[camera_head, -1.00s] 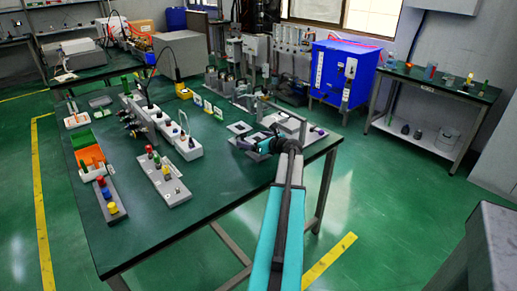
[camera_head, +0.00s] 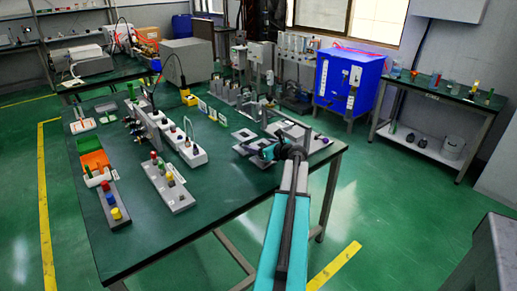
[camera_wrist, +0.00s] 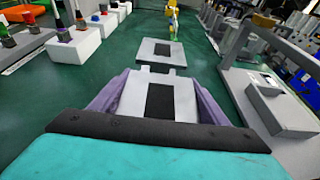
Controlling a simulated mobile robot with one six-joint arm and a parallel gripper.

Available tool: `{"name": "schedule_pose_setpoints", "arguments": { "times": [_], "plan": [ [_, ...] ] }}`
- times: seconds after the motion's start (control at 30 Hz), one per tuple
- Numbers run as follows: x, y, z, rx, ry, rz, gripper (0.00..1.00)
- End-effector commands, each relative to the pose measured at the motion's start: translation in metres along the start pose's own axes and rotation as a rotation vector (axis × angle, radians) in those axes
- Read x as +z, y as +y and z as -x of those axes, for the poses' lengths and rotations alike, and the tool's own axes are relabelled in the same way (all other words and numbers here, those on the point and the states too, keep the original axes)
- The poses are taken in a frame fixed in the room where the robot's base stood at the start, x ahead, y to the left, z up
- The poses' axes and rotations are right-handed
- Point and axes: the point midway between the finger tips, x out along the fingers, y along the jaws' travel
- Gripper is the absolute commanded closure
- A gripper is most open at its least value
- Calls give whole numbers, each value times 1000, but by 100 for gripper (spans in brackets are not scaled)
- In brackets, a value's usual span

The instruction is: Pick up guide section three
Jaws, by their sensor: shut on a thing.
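In the wrist view, a pale grey flat piece with a dark rectangular slot (camera_wrist: 160,99), which looks like a guide section, sits between the purple fingers of my gripper (camera_wrist: 155,92). The fingers are closed on its two sides. Whether it touches the table cannot be told. I see no number on it. A similar grey plate with a dark square (camera_wrist: 160,51) lies on the table just beyond. In the head view, my gripper (camera_head: 250,150) is low over the right part of the green table; the held piece is mostly hidden there.
A grey fixture with an upright post (camera_wrist: 262,98) stands close on the right of my gripper. White blocks with coloured tops (camera_wrist: 75,45) line the left. A grey strip with coloured knobs (camera_head: 168,185) lies on the table (camera_head: 150,235); its front middle is clear.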

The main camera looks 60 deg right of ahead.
Motion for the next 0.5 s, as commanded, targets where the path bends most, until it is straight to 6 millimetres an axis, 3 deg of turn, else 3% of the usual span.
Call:
{"name": "schedule_pose_setpoints", "arguments": {
  "times": [0.3, 0.5],
  "plan": [
    [31, 0, 10, -2, -3, 1, 69],
    [20, 0, 47, -3, -2, -1, 69]
  ]
}}
